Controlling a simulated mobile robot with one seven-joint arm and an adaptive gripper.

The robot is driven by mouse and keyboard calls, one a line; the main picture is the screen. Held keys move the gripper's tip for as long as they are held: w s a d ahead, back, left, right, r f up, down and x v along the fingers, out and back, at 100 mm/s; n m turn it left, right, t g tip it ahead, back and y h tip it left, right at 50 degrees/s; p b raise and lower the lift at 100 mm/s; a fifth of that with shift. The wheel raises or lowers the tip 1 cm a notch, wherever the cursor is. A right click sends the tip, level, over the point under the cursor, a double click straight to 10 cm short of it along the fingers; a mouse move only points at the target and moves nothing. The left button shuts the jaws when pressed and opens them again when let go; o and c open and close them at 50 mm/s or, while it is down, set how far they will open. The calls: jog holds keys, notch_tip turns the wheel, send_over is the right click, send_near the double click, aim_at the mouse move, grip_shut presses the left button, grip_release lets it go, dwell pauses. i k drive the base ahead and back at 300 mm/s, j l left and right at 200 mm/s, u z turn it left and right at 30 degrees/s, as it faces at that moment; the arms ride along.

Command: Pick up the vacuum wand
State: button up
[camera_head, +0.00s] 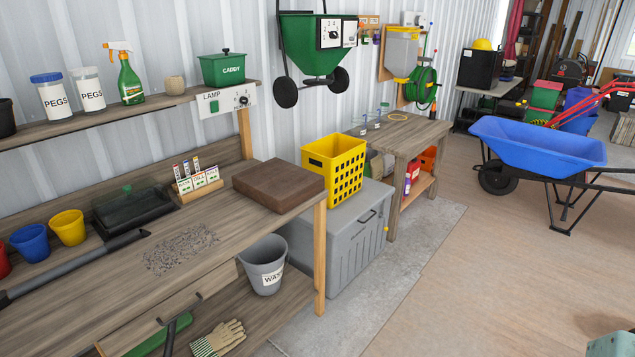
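A long dark grey wand (60,271), which looks like the vacuum wand, lies along the wooden workbench (130,295) at the left. Its near end runs out of the picture at the left edge. Its darker, wider end rests near a black tray with a dark cover. A patch of grey debris (181,249) lies on the bench to the right of that end. My gripper is not in view.
Red, blue (31,243) and yellow (69,227) pots and a black covered tray (133,210) stand behind the wand. A brown block (278,185) sits at the bench's right end. A shelf (120,110) overhangs the back. Open floor (470,270) lies right.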

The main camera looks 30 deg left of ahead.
aim_at(7, 298)
jog(key=i+l+u, duration=0.1)
jog(key=i+u, duration=0.15)
jog(key=i, duration=0.25)
jog(key=i+l+u, duration=0.3)
jog(key=i, duration=0.15)
jog(key=i+j+u, duration=0.1)
jog(key=i+u, duration=0.25)
jog(key=u, duration=0.15)
jog(key=i+u, duration=0.6)
jog(key=u, duration=0.25)
jog(key=i+u, duration=0.2)
jog(key=u, duration=0.15)
jog(key=i+u, duration=0.2)
jog(key=u, duration=0.2)
jog(key=i+u, duration=0.2)
jog(key=u, duration=0.15)
jog(key=i+u, duration=0.2)
jog(key=u, duration=0.15)
jog(key=i+u, duration=0.35)
jog(key=k, duration=0.1)
